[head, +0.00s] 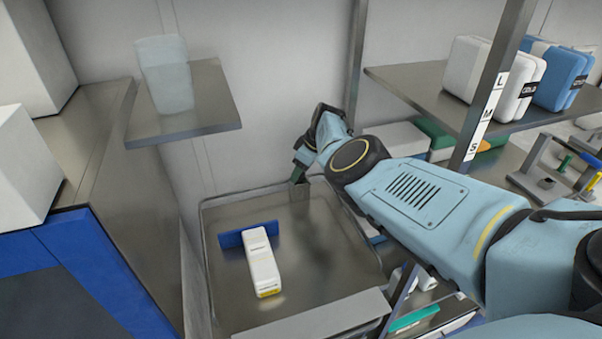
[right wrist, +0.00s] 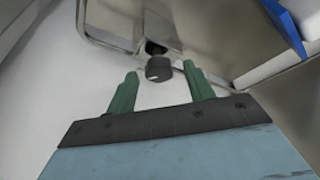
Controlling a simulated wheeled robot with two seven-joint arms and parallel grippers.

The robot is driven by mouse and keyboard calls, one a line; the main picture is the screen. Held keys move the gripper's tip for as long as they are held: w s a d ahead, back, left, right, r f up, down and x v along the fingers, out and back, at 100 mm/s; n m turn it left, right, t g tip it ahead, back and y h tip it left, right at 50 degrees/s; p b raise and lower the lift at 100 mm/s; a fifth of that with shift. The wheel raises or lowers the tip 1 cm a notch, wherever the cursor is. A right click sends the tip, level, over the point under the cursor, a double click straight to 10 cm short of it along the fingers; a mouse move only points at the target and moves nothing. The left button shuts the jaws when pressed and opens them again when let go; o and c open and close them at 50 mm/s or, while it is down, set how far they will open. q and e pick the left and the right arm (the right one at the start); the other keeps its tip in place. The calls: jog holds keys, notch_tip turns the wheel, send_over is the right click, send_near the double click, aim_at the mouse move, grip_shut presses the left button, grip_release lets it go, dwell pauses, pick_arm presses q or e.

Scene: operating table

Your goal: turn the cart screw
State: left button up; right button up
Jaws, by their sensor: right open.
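The cart screw (right wrist: 159,68) is a dark round knob on a short stem under the metal tray's rim in the right wrist view. My right gripper (right wrist: 160,76) is open, with one green finger on each side of the knob's near end. I cannot tell whether either finger touches it. In the head view my right gripper (head: 299,178) points down at the back edge of the tray; the knob cannot be made out there. My left gripper is not in view.
The metal tray (head: 225,300) holds a blue block (head: 232,238) and a white box (head: 262,262). A small shelf (head: 205,112) with a translucent container (head: 164,72) hangs at left. A metal post (head: 490,90) and shelves with boxes stand at right.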

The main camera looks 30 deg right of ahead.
jog(key=shift+f, duration=0.1)
jog(key=c, duration=1)
